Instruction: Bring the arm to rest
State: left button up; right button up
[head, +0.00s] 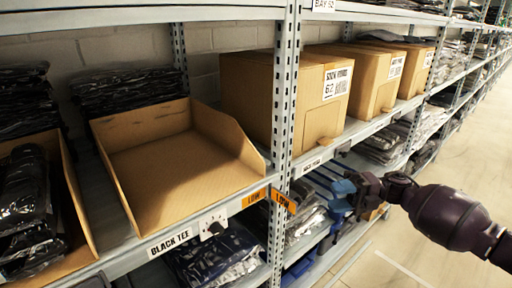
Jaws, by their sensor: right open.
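My right arm comes in from the right with a dark purple forearm. My right gripper (343,192) is at the front of the shelving, just right of the metal upright (285,100) and below the middle shelf's edge. Its jaws are open, and I see nothing held between them. Blue items lie behind and beside it, so its fingertips are hard to make out. My left gripper is not in view.
An empty open cardboard bin (180,165) sits on the middle shelf above a "BLACK TEE" label (170,242). Black bagged garments (28,205) fill the bin at left. Closed boxes (300,95) stand right of the upright. The aisle floor (455,150) is clear.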

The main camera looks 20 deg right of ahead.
jog(key=w+a+m+t+h, duration=0.1)
jog(key=w+m+t+h, duration=0.3)
jog(key=w+m+t, duration=0.5)
jog(key=s+a+f+m+t+h+p, duration=0.15)
jog(key=s+f+m+t+h, duration=0.5)
jog(key=m, duration=0.65)
pick_arm(q)
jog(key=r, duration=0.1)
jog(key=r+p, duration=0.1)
jog(key=p, duration=0.1)
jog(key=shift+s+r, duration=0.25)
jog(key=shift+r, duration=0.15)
pick_arm(e)
jog(key=s+a+f+m+g+h, duration=0.3)
jog(key=s+f+m, duration=0.2)
jog(key=s, duration=0.8)
jog(key=s+a+f+m+g+h, duration=0.4)
jog(key=s+f+m, duration=0.2)
jog(key=s+f, duration=0.5)
jog(key=s, duration=0.3)
jog(key=shift+a, duration=0.25)
jog(key=shift+f, duration=0.1)
